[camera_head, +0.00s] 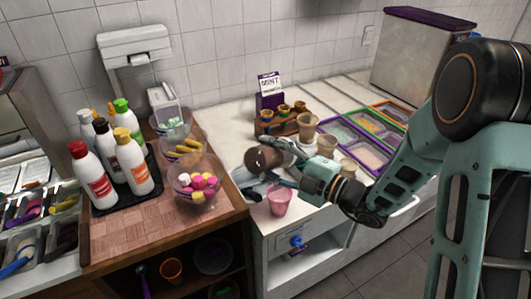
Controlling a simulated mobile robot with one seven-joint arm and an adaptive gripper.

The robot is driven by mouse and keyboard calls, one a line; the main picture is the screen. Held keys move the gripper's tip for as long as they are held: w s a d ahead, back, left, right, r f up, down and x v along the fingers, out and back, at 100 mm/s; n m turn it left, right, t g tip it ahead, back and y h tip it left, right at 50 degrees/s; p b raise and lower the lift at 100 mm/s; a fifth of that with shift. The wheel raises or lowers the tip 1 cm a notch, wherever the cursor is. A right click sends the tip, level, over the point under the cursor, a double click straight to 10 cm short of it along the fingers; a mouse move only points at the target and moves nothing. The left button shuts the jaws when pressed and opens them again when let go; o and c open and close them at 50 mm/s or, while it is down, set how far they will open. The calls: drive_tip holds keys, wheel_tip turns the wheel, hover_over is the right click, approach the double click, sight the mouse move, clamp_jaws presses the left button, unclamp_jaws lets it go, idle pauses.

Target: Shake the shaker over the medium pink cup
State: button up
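A pink cup (279,202) stands upright on the white counter near its front edge. My gripper (279,166) reaches in from the right, above and behind the cup. It appears shut on a dark brown-topped shaker (262,159), which is tipped on its side with its end toward the left. The shaker is above the cup and a little to its left, apart from it. The gripper fingers and wrist hide part of the shaker's body. I cannot see whether anything is inside the cup.
Tan cups (308,128) stand behind my gripper, near a wooden cone holder (277,124) and a mint sign (270,88). Topping trays (364,155) lie at right. At left are a glass bowl of colored balls (199,195) and several bottles (93,176).

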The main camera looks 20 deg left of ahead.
drive_tip(key=shift+w+d+f+m+p, duration=0.1)
drive_tip(key=shift+w+f+m+p, duration=0.3)
drive_tip(key=shift+m+p, duration=0.3)
drive_tip(key=shift+w+d+f+m+p, duration=0.2)
drive_tip(key=shift+w+m+p, duration=0.4)
drive_tip(key=shift+p, duration=0.25)
drive_tip(key=shift+w+d+f+m+p, duration=0.1)
drive_tip(key=shift+w+f+m+p, duration=0.25)
drive_tip(key=shift+m+p, duration=0.4)
drive_tip(key=shift+w+d+f+m, duration=0.15)
drive_tip(key=shift+w+f+m, duration=0.5)
drive_tip(key=shift+m, duration=0.4)
drive_tip(key=shift+w+d+f+m, duration=0.1)
drive_tip(key=shift+w+f+m, duration=0.35)
drive_tip(key=shift+m, duration=0.25)
drive_tip(key=shift+w+r, duration=0.1)
drive_tip(key=shift+w, duration=0.05)
drive_tip(key=shift+r, duration=3.3)
drive_tip(key=shift+f+b, duration=1.1)
drive_tip(key=shift+f, duration=2.3)
